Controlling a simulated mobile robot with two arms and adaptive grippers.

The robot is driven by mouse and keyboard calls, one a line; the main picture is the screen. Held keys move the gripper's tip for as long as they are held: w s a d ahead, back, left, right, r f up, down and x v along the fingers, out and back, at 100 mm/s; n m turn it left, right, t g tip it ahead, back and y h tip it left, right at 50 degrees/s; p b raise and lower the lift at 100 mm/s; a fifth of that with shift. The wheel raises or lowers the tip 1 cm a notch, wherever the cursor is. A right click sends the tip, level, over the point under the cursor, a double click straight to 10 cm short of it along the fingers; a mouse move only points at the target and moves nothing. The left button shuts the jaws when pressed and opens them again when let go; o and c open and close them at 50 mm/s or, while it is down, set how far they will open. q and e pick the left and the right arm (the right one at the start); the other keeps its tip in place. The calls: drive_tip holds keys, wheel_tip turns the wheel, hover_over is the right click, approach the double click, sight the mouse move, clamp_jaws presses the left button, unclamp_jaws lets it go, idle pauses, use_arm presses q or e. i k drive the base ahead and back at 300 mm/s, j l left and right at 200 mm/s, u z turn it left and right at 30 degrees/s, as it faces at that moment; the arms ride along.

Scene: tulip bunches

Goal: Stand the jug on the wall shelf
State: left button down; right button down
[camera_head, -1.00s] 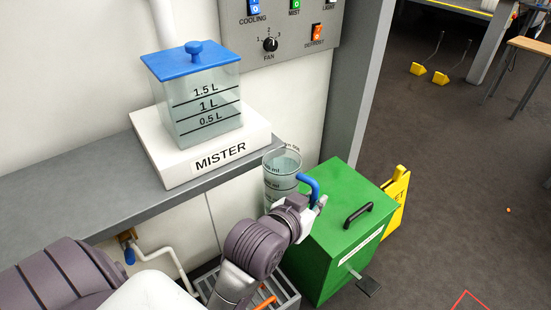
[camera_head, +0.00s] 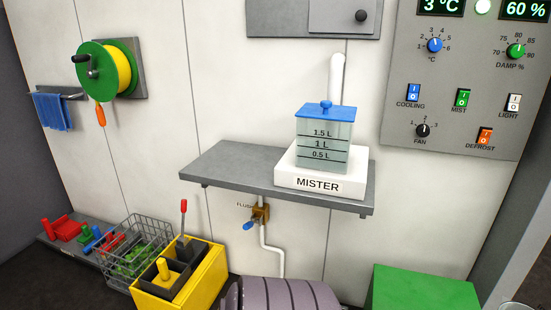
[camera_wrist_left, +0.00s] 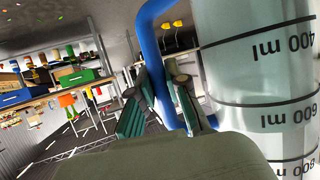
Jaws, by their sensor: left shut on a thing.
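The clear jug (camera_wrist_left: 255,75) fills the right of the left wrist view, with dark level lines and a blue handle (camera_wrist_left: 148,40). Its markings read upside down there, and I cannot tell its tilt. My left gripper (camera_wrist_left: 163,105) is shut on the handle. The grey wall shelf (camera_head: 232,168) is in the middle of the head view, its left part bare. The left gripper is not in the head view, so its distance from the shelf is unclear. A clear curved rim (camera_head: 520,305) barely shows at the bottom right corner. My right gripper is not in view.
The white MISTER base (camera_head: 316,182) with its blue-lidded tank (camera_head: 322,140) takes the shelf's right part. A brass tap (camera_head: 260,213) and white pipe are below the shelf. A yellow caddy (camera_head: 180,285), wire basket (camera_head: 135,250) and green box (camera_head: 425,290) stand below.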

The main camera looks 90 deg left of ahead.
sight(246, 160)
drive_tip(key=l+u, duration=0.15)
drive_tip(key=u, duration=1.65)
